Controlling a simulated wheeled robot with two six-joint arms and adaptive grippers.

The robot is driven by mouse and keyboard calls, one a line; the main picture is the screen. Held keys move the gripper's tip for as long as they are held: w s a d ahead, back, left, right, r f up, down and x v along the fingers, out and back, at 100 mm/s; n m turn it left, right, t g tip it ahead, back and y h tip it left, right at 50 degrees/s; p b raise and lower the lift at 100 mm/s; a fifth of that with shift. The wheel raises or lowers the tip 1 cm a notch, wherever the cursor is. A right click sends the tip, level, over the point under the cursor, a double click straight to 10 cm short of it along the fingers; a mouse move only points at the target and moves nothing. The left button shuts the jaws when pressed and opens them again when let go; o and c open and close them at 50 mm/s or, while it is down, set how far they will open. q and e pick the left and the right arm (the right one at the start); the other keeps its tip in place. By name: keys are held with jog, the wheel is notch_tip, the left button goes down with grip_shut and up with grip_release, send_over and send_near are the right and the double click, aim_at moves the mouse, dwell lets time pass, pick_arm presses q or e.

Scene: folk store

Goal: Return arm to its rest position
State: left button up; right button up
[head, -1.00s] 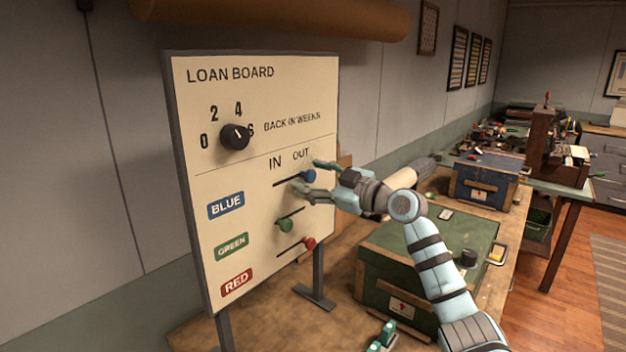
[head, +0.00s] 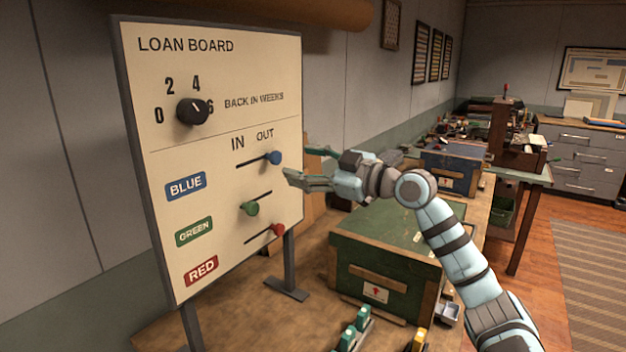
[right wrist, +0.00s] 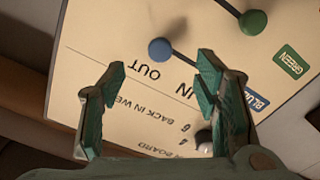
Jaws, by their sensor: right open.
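My right arm (head: 450,240) reaches in from the right in the head view. My right gripper (head: 298,165) is open and empty, just right of the loan board (head: 215,60). The blue slider knob (head: 274,158) is at the OUT end of its slot, close to the fingertips but not held. In the right wrist view the open fingers (right wrist: 160,85) face the board, with the blue knob (right wrist: 160,49) beyond them. The green knob (head: 250,208) sits toward the left of its slot and the red knob (head: 277,230) at the right end. My left gripper is not in view.
A black dial (head: 192,111) is on the board's upper part. A green chest (head: 350,240) stands on the wooden bench (head: 240,315) below my right arm. A blue chest (head: 465,175) stands farther back. Small green items (head: 357,325) lie at the front.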

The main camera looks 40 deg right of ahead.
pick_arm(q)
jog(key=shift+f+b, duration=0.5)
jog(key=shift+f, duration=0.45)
pick_arm(e)
jog(key=shift+v, duration=0.95)
